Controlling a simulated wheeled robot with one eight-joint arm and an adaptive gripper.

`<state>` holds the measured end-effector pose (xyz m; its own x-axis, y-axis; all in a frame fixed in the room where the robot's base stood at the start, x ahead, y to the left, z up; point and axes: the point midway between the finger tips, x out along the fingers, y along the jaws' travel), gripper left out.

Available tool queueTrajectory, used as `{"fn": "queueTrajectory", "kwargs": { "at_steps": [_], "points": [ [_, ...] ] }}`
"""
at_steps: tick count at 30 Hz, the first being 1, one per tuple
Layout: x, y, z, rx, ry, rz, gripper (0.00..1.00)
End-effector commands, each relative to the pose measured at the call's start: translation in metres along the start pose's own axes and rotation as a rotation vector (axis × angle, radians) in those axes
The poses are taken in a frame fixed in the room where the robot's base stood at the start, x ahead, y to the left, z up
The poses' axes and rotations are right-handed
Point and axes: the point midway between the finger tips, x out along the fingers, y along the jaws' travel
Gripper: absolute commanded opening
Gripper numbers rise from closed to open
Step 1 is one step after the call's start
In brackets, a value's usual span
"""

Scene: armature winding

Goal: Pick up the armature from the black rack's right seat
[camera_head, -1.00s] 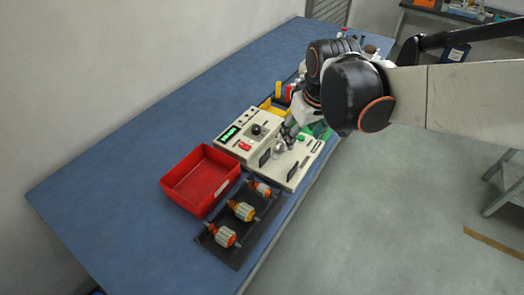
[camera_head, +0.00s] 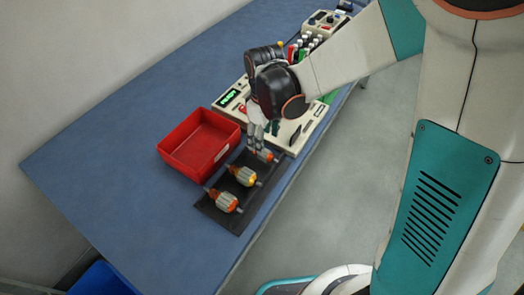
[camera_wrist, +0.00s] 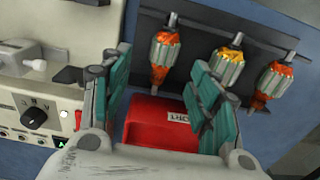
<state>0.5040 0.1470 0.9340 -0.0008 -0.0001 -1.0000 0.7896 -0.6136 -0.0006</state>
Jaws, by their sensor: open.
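The black rack (camera_head: 222,217) lies on the blue table with three armatures in a row. The right-seat armature (camera_head: 268,156), with orange windings, is at the end closest to the tester and is partly hidden by my gripper (camera_head: 257,149). In the wrist view it is the leftmost armature (camera_wrist: 163,56), lying along the rack's cross direction. My gripper also shows in the wrist view (camera_wrist: 160,84), its teal-padded fingers open and apart with nothing held between them. The armature appears just beyond the fingertips; whether they touch it is unclear.
The middle armature (camera_head: 243,175) and left armature (camera_head: 224,201) sit close by on the rack. A red bin (camera_head: 188,160) stands beside the rack. The cream control unit (camera_head: 233,98) is behind it. Blue table to the left is clear.

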Motion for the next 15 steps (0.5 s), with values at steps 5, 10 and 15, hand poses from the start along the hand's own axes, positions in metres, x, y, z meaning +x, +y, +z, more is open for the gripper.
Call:
{"fn": "queueTrajectory", "kwargs": {
  "at_steps": [5,10,15],
  "points": [
    [0.016,0.000,0.000,0.001,0.000,0.000,0.56],
    [0.025,-0.001,0.000,0.001,0.000,0.000,0.56],
    [0.049,-0.005,0.001,0.002,0.000,0.000,0.56]
  ]
}}
